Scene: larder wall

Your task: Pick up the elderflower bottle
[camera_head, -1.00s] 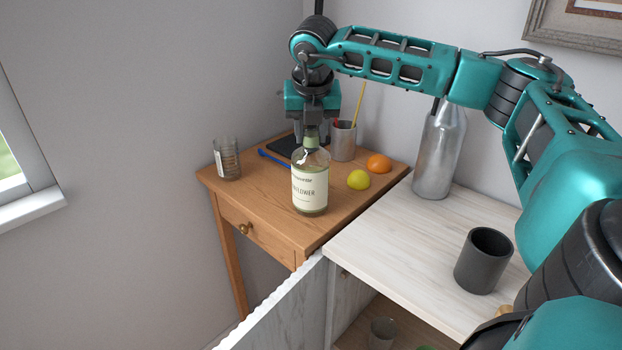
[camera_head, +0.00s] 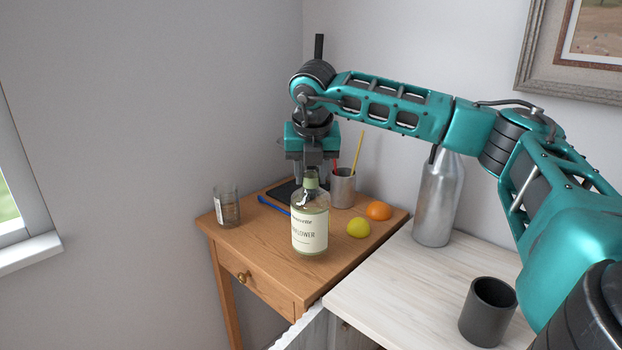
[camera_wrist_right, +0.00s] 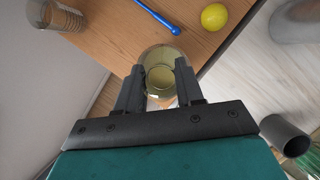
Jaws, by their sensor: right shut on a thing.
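The elderflower bottle (camera_head: 310,232) is clear glass with a cream label and a greenish neck. It is upright at the wooden side table (camera_head: 272,262), near its front edge; I cannot tell whether its base touches the top. My right gripper (camera_head: 311,172) points down from above and is shut on the bottle's neck. In the right wrist view the gripper's two fingers (camera_wrist_right: 160,82) lie on either side of the bottle (camera_wrist_right: 163,62), seen from above. My left gripper is not in view.
On the side table are a glass (camera_head: 227,206), a blue pen (camera_head: 273,205), a pencil cup (camera_head: 342,188), a lemon (camera_head: 358,228) and an orange (camera_head: 378,210). The pale cabinet top (camera_head: 400,285) at right holds a metal bottle (camera_head: 437,205) and a dark cup (camera_head: 487,310).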

